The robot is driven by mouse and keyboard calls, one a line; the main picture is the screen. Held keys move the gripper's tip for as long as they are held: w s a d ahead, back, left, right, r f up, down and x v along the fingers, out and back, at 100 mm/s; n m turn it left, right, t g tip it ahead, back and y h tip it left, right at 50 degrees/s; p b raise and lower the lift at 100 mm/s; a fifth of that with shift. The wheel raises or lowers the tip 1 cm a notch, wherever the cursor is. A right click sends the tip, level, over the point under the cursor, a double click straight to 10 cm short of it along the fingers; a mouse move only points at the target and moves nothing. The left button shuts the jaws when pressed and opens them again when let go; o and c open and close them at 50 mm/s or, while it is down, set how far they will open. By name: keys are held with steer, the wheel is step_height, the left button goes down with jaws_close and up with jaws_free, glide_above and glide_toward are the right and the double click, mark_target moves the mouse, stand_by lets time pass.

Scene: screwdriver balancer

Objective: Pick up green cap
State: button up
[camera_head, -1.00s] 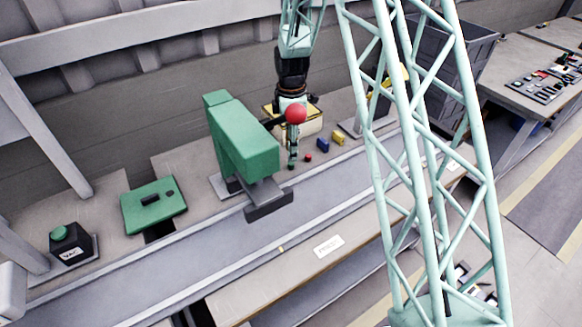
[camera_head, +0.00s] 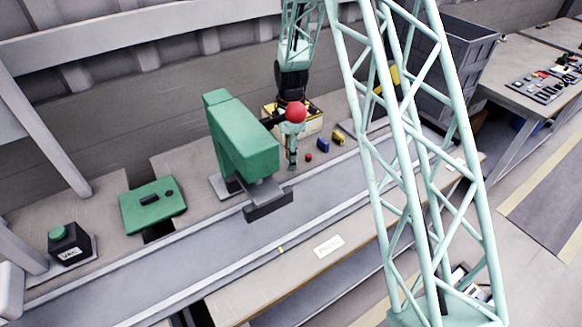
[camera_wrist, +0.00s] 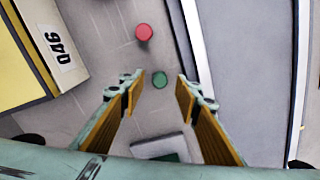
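The green cap (camera_wrist: 160,80) is a small round disc on the grey tabletop in the wrist view. It shows in the gap between the fingertips, uncovered and not gripped. My gripper (camera_wrist: 158,88) is open, with one finger on each side of the cap in the picture. The height left between fingertips and table is hard to judge. In the head view my gripper (camera_head: 292,160) points down beside the green machine, and the green cap is hidden behind or under it.
A red cap (camera_wrist: 144,32) lies just beyond the green one. A yellow box (camera_wrist: 20,60) is at left and the conveyor (camera_wrist: 250,80) at right. The green machine (camera_head: 240,135) stands close by. Blue (camera_head: 323,146) and yellow (camera_head: 338,138) blocks lie to the right.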

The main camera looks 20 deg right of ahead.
steer(key=shift+f, duration=1)
steer(key=c, duration=0.7)
